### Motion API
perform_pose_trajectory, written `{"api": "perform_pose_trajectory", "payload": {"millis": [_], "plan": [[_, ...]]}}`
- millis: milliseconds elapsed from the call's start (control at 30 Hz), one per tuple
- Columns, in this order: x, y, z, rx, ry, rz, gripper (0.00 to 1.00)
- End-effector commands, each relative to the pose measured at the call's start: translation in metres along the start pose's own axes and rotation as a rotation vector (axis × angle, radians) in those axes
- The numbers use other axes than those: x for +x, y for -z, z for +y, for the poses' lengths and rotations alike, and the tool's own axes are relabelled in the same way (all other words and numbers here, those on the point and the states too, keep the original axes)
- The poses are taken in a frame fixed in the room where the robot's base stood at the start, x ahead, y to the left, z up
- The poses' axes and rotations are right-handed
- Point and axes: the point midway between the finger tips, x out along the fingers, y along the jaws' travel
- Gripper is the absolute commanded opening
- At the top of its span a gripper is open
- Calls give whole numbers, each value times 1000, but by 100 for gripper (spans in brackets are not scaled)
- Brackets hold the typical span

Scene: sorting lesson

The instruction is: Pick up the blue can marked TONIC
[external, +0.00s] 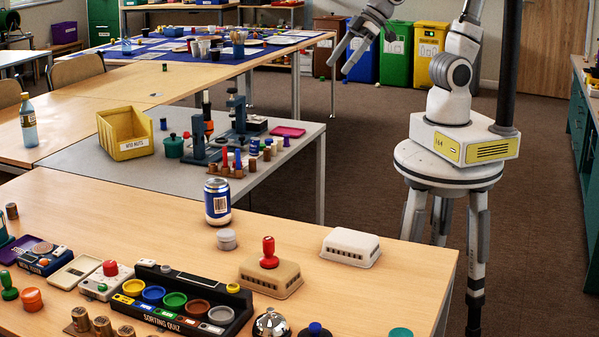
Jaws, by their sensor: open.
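A blue can (217,203) with a silver top stands upright near the back edge of the front wooden table (350,290). A white barcode panel faces the camera; I cannot read the word TONIC on it. My gripper (339,62) is at the top of the picture, open and pointing down to the left. It is high above the floor, well apart from the can, to its right and farther back. Nothing shows between its fingers.
Beside the can are a small grey round pot (226,239), a beige box with a red knob (269,254) and a white vented box (351,248). A black sorting quiz tray (186,306) lies in front.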

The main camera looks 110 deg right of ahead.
Motion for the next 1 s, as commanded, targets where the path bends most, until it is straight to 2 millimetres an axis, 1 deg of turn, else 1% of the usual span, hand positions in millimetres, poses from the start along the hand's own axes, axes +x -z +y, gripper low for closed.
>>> {"api": "perform_pose_trajectory", "payload": {"millis": [33,167,200,267,300,367,400,567,600,700,833,900,1000], "plan": [[27,2,2,-1,-4,16,100],[76,19,4,-8,-8,90,100],[92,23,5,-10,-8,113,100],[115,28,5,-14,-7,147,100],[130,30,6,-16,-5,169,100],[153,34,6,-20,-2,203,100],[168,35,6,-23,2,226,100],[228,34,3,-36,22,316,100],[242,32,2,-38,29,337,100],[276,25,-1,-43,49,391,100],[309,15,-5,-48,76,453,100],[321,11,-6,-49,88,478,100],[331,7,-8,-49,100,504,100]]}}
